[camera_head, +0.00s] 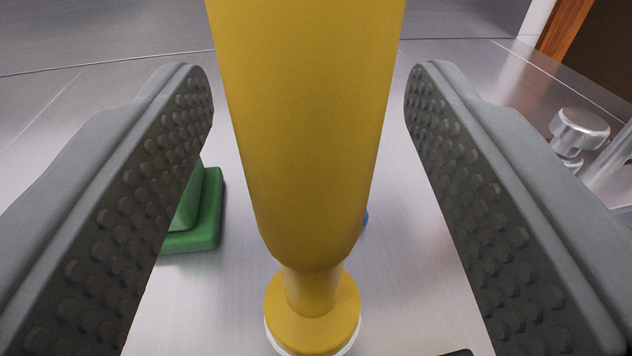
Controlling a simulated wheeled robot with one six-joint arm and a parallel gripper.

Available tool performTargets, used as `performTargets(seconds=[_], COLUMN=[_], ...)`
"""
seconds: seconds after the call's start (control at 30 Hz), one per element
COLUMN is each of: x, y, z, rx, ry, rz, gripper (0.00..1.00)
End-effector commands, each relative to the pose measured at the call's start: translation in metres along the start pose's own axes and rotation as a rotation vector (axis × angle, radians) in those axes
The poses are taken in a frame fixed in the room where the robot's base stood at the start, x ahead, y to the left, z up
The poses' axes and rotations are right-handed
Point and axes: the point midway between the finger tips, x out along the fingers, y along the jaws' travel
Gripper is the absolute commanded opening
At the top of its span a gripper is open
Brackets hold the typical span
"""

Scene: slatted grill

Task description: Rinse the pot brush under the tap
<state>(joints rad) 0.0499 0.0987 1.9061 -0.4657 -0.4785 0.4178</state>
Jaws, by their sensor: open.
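The yellow handle (308,130) of what looks like the pot brush stands upright between the two fingers of my gripper (309,95). Below the handle is a narrower neck and a round yellow base (313,312) with a white rim under it, at the bottom of the picture. My gripper is open, with its studded grey fingers on either side and a gap between each finger and the handle. The top of the handle runs out of the picture. A metal fitting (580,130), possibly part of the tap, is at the right edge.
A green object (205,215) stands on the metal surface (235,300), partly hidden behind the left finger. A small blue thing (365,217) shows behind the handle. A dark object (458,353) touches the bottom edge. A brown wooden panel (558,28) is at the upper right.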

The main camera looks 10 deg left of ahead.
Motion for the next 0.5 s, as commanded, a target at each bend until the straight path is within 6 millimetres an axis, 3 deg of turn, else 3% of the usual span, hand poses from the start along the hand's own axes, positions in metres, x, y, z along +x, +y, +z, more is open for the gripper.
performTargets(seconds=[0.27,0.5], x=[0.0045,0.0044], y=[0.0001,0.0002], z=[-0.0006,-0.0004], rx=[0.000,0.000], ry=[0.000,0.000], rz=[0.000,0.000], gripper=[0.53,0.08])
